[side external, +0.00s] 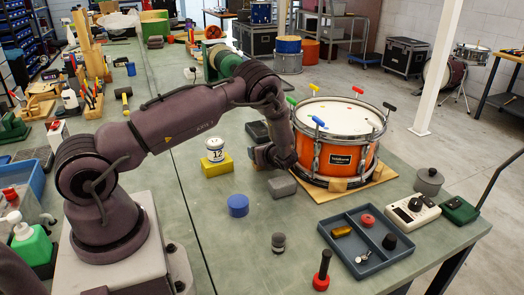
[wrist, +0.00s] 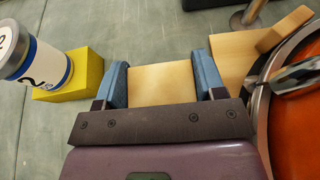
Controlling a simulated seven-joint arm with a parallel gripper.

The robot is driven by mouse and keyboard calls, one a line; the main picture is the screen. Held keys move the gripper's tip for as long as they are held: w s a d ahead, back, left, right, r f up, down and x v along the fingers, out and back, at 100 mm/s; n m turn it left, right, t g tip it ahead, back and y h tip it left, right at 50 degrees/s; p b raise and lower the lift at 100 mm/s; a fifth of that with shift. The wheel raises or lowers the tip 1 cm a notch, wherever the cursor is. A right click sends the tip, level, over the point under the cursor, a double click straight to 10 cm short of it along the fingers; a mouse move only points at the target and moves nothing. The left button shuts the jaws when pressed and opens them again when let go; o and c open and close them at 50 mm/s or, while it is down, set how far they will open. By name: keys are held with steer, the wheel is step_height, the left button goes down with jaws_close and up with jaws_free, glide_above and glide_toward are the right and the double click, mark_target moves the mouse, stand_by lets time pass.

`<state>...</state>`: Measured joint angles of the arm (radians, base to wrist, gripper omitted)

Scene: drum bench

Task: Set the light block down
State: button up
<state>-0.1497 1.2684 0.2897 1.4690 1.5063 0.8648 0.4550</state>
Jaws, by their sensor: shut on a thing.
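The light block (wrist: 162,85) is pale wood and sits between the two blue finger pads of my gripper (wrist: 165,85) in the wrist view. My gripper is shut on it. In the side view my gripper (side external: 262,157) is low over the bench, between the yellow block and the drum. The light block cannot be made out there. Whether its underside touches the bench I cannot tell.
An orange drum (side external: 340,157) on a wooden board (side external: 371,182) stands close to the right. A white can (side external: 215,150) stands on a yellow block (side external: 217,168) to the left. A grey block (side external: 282,187) and blue cylinder (side external: 238,205) lie in front. A divided tray (side external: 339,262) is front right.

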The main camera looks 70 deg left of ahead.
steer(key=o, duration=0.9)
steer(key=shift+f, duration=0.1)
steer(key=shift+o, duration=0.2)
steer(key=v, duration=1.2)
steer(key=s+d+r+n+t+h, duration=0.1)
steer(key=s+d+r+n+h, duration=0.5)
steer(key=r, duration=0.6)
steer(key=s+d+r+n+t+h, duration=0.1)
steer(key=s+d+r+n+h, duration=0.3)
steer(key=s+d+r+n, duration=0.6)
steer(key=s+d+r+n+t+h, duration=0.2)
steer(key=s+d+r+t+h, duration=0.1)
steer(key=s+d+r, duration=0.1)
steer(key=shift+s+d+r+t, duration=0.25)
steer(key=shift+s+r, duration=0.25)
steer(key=shift+s, duration=0.45)
